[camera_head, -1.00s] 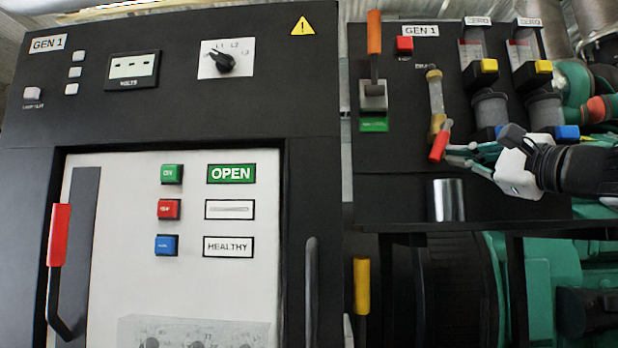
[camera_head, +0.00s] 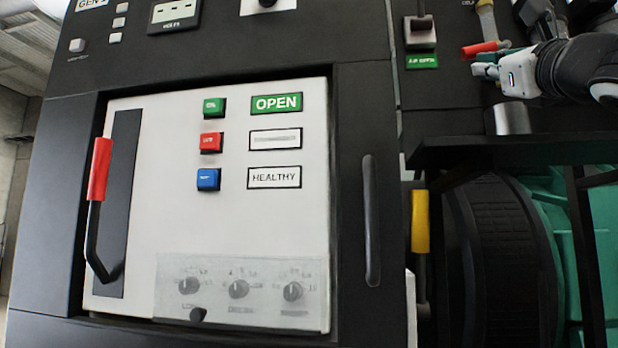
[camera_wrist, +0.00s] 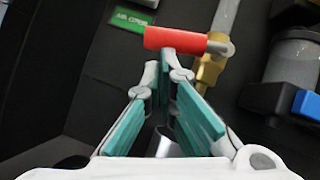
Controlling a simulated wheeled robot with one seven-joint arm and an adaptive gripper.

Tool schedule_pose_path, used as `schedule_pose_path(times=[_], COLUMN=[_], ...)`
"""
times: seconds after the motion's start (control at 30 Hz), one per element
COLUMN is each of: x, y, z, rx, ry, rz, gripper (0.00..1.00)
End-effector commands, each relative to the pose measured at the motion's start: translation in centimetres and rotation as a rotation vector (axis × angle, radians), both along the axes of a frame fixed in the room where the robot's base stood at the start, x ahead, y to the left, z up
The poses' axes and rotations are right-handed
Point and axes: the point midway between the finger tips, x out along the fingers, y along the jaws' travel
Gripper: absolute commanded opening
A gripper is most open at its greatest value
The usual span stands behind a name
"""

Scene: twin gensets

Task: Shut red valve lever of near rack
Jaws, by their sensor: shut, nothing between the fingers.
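The red valve lever (camera_head: 480,48) is at the upper right of the head view. It sticks out to the left, roughly crosswise to its upright pipe. In the wrist view the red lever (camera_wrist: 176,39) lies across the top, its right end at the brass valve body (camera_wrist: 208,70). My gripper (camera_head: 482,71) is just below the lever in the head view. In the wrist view my gripper (camera_wrist: 167,72) has its fingertips together, right under the red sleeve, with nothing between them. I cannot tell whether they touch the lever.
A white panel (camera_head: 140,290) with another red handle (camera_head: 100,168) fills the left cabinet. A yellow handle (camera_head: 420,220) hangs below the rack. A metal cylinder (camera_head: 512,118) sits under my gripper. A blue-fronted fitting (camera_wrist: 305,105) is right of the valve.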

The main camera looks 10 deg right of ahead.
Motion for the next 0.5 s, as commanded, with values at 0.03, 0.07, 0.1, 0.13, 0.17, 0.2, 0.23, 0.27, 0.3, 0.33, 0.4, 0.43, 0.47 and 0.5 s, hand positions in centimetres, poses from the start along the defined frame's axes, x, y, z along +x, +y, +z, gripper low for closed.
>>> schedule_pose_path(times=[0.03,0.07,0.1,0.13,0.17,0.2,0.23,0.27,0.3,0.33,0.4,0.43,0.47,0.5], x=[0.08,0.09,0.12,0.14,0.17,0.19,0.20,0.21,0.22,0.22,0.23,0.25,0.24,0.24], y=[0.21,0.28,0.35,0.38,0.43,0.50,0.57,0.61,0.65,0.68,0.71,0.71,0.72,0.72], z=[0.07,0.18,0.28,0.34,0.40,0.49,0.55,0.61,0.68,0.71,0.78,0.79,0.80,0.82], rx=[-0.001,-0.002,-0.002,-0.002,-0.002,-0.002,-0.002,-0.002,-0.002,-0.002,-0.002,-0.002,-0.002,-0.003], ry=[-0.001,-0.001,-0.001,0.000,0.000,0.000,0.000,0.000,0.000,0.000,0.001,0.001,0.001,0.001], rz=[0.002,0.002,0.002,0.001,0.001,0.001,0.001,0.001,0.002,0.001,0.001,0.001,0.001,0.001], gripper=[0.00,0.00,0.00,0.00,0.00,0.00,0.00,0.00,0.00,0.00,0.00,0.00,0.00,0.00])
